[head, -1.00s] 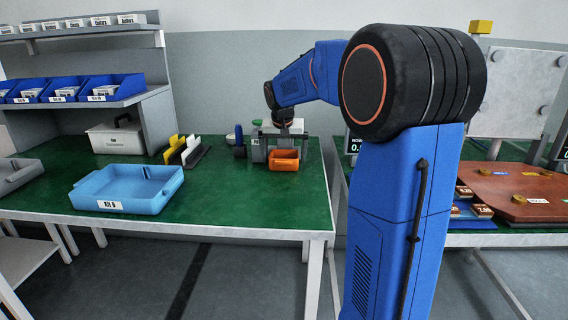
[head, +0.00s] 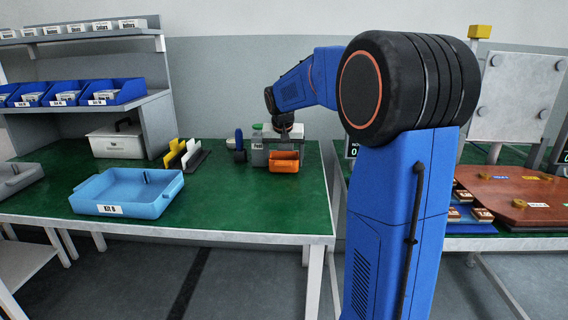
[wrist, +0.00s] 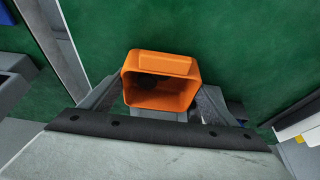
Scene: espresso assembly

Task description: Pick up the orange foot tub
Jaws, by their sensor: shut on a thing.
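The orange foot tub (head: 285,162) is an open box at the right part of the green table, in front of a grey block. In the wrist view the orange foot tub (wrist: 160,82) sits between the two fingers of my gripper (wrist: 160,100), which is shut on it. Its opening faces the camera and its inside is dark. In the head view my gripper (head: 285,135) is at the tub from above and behind, partly hidden. I cannot tell from the head view whether the tub touches the table.
A blue tray (head: 128,190) labelled Kit B stands at the left front of the green table (head: 230,205). A rack with yellow and white pieces (head: 183,154) and a white box (head: 117,142) stand behind it. The table between tray and tub is clear.

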